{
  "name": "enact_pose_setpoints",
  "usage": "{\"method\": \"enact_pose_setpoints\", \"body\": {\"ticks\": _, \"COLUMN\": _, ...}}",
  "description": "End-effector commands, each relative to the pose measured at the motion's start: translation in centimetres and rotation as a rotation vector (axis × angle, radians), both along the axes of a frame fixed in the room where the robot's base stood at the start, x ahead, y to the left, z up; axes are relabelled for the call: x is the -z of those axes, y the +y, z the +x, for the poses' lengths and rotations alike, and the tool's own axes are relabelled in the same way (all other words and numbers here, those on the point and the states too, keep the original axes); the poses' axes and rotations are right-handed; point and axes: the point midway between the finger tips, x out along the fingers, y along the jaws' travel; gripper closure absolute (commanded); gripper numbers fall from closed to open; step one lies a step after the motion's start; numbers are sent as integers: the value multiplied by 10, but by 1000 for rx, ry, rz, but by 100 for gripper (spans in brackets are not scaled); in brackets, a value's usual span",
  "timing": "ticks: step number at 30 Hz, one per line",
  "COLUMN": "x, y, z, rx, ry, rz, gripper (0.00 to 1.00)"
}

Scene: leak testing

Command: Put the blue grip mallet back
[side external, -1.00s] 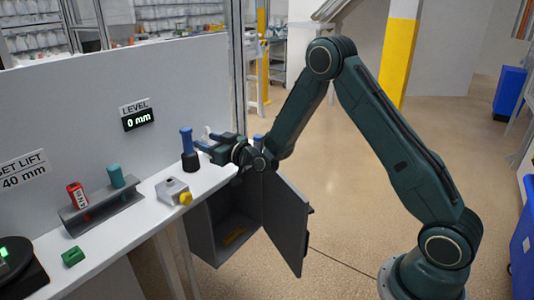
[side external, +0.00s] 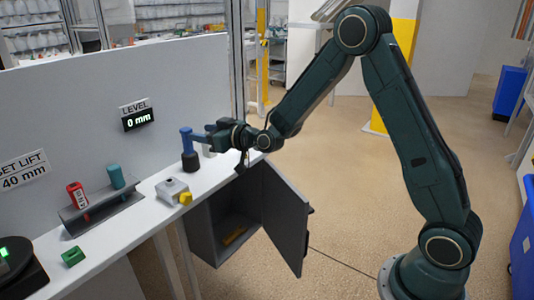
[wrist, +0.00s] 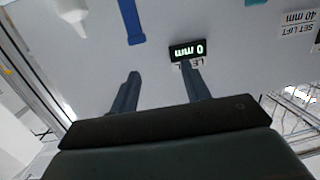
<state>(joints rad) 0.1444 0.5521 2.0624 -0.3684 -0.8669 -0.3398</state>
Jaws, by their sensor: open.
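The blue grip (side external: 187,139) stands upright in a dark round base (side external: 190,162) on the white bench; the mallet's head cannot be made out. In the wrist view a blue bar with a wider end, apparently the same grip (wrist: 132,22), shows at the top edge, beyond the fingers. My gripper (side external: 207,132) is just right of the grip's upper part in the side view, its fingers pointing left. The wrist view shows my gripper (wrist: 160,86) with two fingers spread and nothing between them.
A grey box with a yellow knob (side external: 172,189) is in front of the base. A rack (side external: 102,209) holds a red can (side external: 77,195) and a teal cylinder (side external: 116,176). A green block (side external: 73,256) lies nearer. An open cabinet door (side external: 285,220) hangs below the bench.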

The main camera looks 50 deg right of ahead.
Motion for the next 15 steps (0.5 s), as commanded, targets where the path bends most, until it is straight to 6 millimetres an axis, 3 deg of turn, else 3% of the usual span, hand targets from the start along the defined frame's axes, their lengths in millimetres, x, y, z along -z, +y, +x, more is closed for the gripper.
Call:
{"method": "enact_pose_setpoints", "body": {"ticks": 6, "x": -36, "y": 18, "z": -35, "rx": -51, "ry": 122, "rz": -29, "gripper": 53}}
{"method": "enact_pose_setpoints", "body": {"ticks": 15, "x": -67, "y": 32, "z": -100, "rx": -79, "ry": 303, "rz": -62, "gripper": 53}}
